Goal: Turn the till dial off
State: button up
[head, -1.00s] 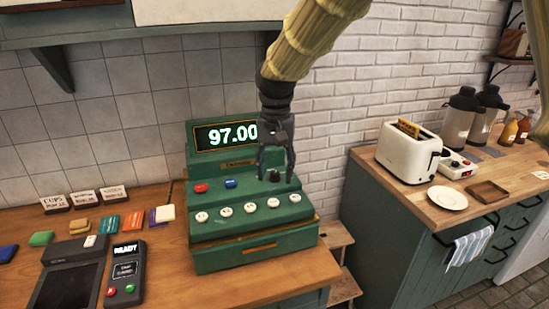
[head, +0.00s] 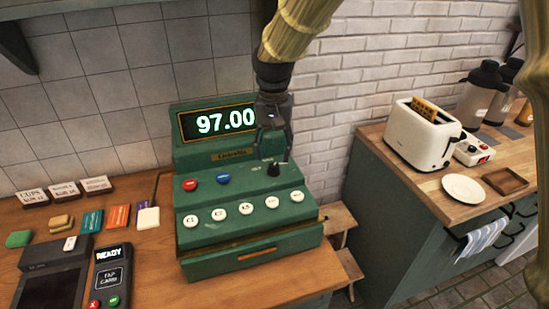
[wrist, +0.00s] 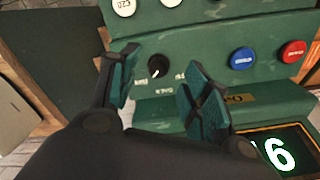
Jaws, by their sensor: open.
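The green till (head: 215,240) stands on the wooden counter with its display lit at 97.00. Its small black dial (head: 273,169) is on the right of the upper key panel, in line with a red and a blue button. In the wrist view the dial (wrist: 158,67) shows a white pointer mark with small labels around it, too small to read. My gripper (head: 272,145) is above and just behind the dial. In the wrist view my gripper (wrist: 158,92) is open, its fingers on either side of the dial's line, apart from it and holding nothing.
White round keys (head: 218,214) run along the till's front. A card reader (head: 108,275) and several coloured cards (head: 118,215) lie to the left. A toaster (head: 422,135) and white plate (head: 463,188) are on the right counter, past a gap with a wooden stool (head: 338,220).

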aim_at(274, 163)
jog(key=w+f, duration=0.1)
jog(key=f, duration=0.1)
jog(key=w+f, duration=0.1)
jog(key=f, duration=0.1)
jog(key=w+f+p, duration=0.1)
jog(key=w+f, duration=0.1)
jog(key=shift+w+f, duration=0.1)
jog(key=shift+f, duration=0.35)
jog(key=shift+s, duration=0.35)
jog(key=shift+s+r, duration=0.3)
jog(key=shift+s, duration=0.2)
jog(key=shift+s+r, duration=0.25)
jog(key=shift+s, duration=0.25)
jog(key=shift+w+f, duration=0.6)
jog(key=shift+w, duration=0.2)
jog(key=c, duration=0.6)
jog(key=shift+w, duration=0.15)
jog(key=c, duration=0.3)
jog(key=shift+s+r, duration=0.15)
jog(key=shift+s, duration=0.1)
jog(key=shift+c, duration=0.7)
